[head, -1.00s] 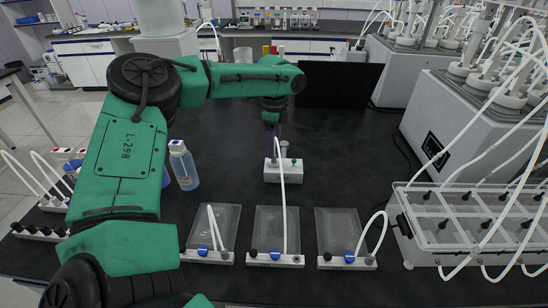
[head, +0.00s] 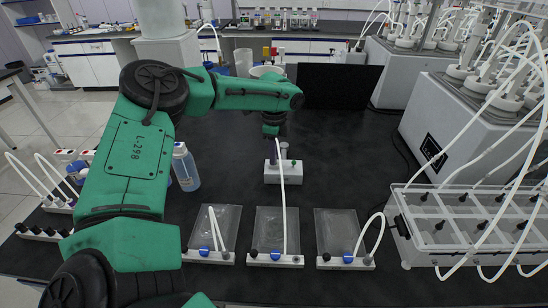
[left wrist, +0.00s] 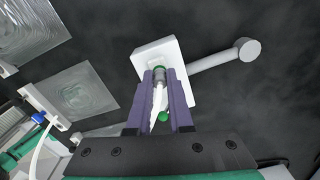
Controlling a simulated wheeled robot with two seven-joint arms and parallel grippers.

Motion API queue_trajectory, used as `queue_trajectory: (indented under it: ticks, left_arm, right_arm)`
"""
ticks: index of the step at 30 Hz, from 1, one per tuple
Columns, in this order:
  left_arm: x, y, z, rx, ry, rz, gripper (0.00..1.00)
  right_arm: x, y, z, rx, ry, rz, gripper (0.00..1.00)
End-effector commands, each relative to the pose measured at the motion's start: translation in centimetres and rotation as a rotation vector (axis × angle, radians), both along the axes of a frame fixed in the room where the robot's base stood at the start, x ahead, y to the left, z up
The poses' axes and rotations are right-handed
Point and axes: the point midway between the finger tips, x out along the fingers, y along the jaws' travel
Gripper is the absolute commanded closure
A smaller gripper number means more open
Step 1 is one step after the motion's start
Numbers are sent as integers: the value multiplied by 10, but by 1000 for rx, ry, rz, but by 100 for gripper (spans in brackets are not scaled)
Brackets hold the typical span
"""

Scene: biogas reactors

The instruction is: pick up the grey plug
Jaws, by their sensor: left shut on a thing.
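The grey plug (left wrist: 159,75) shows in the left wrist view between the purple fingertips, with a green edge on it. My left gripper (left wrist: 161,82) is shut on it, directly over the white block (left wrist: 158,48). In the head view my left gripper (head: 271,150) reaches down to the white block (head: 283,174) at mid-table. The fingers hide part of the plug, and I cannot tell whether it is seated in the block or clear of it. A white tube (head: 283,215) runs from near the fingers toward the front. My right gripper is not in view.
A grey post with a round top (left wrist: 247,50) rises beside the block. Several clear trays with blue-valved fronts (head: 277,230) stand in front.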

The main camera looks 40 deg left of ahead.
Motion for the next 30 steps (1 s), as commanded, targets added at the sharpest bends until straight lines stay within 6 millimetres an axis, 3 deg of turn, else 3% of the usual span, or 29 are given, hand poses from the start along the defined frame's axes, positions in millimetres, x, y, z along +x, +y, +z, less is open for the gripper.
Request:
queue_trajectory:
  ticks: [5,15,18,23,30]
  left_arm:
    - [2,0,29,-1,-8,0,100]
    - [1,0,152,1,-5,1,100]
    - [1,0,177,0,-3,0,100]
    - [0,0,195,-1,0,0,100]
    - [0,0,196,-1,0,-1,100]
  right_arm:
    - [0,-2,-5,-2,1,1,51]
    - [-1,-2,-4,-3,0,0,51]
    - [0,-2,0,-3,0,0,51]
    - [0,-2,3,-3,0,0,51]
    - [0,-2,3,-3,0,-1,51]
